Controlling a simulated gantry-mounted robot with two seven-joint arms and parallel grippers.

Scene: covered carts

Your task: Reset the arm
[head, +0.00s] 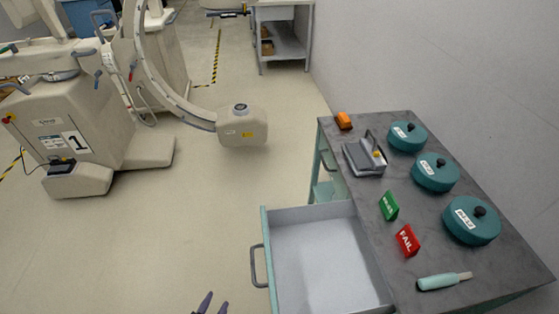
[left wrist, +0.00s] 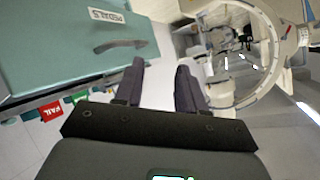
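My left gripper (head: 214,304) shows only as two dark fingertips at the bottom edge of the head view, left of the open drawer (head: 262,226). In the left wrist view, its two fingers (left wrist: 160,68) stand apart with nothing between them. The teal drawer front, with a white label and a grey handle (left wrist: 120,46), fills the upper left of that view. The handle also shows in the head view (head: 256,266). The fingers look clear of the handle. My right gripper is in neither view.
The drawer is pulled out and looks empty. On the grey cart top (head: 370,212) stand teal lidded pots (head: 436,174), a grey device (head: 364,156), an orange block (head: 343,121), a green sign (head: 389,206), a red FAIL sign (head: 407,241) and a teal-handled tool (head: 440,281). Open floor lies left.

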